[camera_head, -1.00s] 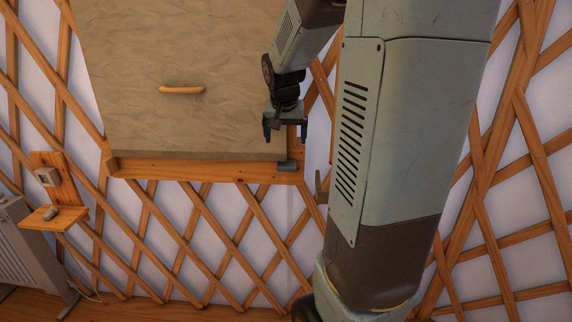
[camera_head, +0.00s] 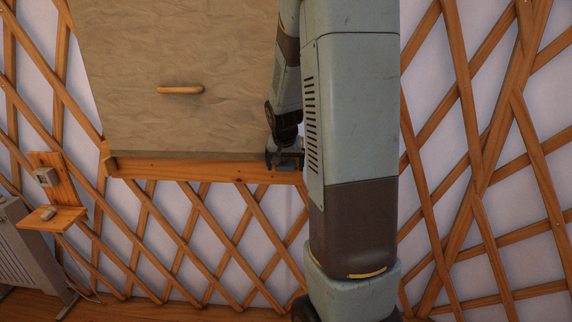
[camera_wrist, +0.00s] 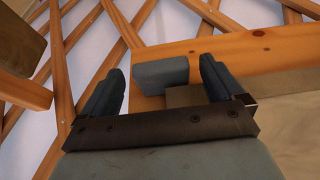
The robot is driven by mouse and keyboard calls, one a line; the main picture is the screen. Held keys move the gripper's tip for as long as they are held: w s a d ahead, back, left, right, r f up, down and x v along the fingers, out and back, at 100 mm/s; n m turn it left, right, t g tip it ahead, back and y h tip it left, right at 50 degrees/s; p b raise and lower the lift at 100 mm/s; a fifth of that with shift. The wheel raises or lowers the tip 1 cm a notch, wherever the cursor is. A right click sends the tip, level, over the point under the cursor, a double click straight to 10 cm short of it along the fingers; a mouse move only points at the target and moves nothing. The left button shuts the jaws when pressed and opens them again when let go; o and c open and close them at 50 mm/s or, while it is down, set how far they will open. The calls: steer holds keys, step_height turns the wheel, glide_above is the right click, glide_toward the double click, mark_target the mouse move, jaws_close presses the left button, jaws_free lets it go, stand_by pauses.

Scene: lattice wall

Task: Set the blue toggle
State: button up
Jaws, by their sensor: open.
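The blue toggle is a small blue-grey block (camera_wrist: 160,73) at the right end of the wooden ledge under a large panel. In the wrist view it lies between the two fingertips of my gripper (camera_wrist: 158,70), with its near side over a paler block. The gripper is open, with a finger to each side of the toggle; I cannot tell whether either touches it. In the head view my gripper (camera_head: 285,162) is at the panel's lower right corner and hides most of the toggle.
The large panel (camera_head: 150,125) has a wooden handle (camera_head: 180,90) and a wooden ledge (camera_head: 200,172) below. Lattice (camera_head: 480,150) covers the wall.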

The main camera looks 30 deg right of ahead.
steer(key=c, duration=1)
steer(key=shift+d, duration=0.1)
steer(key=shift+c, duration=0.2)
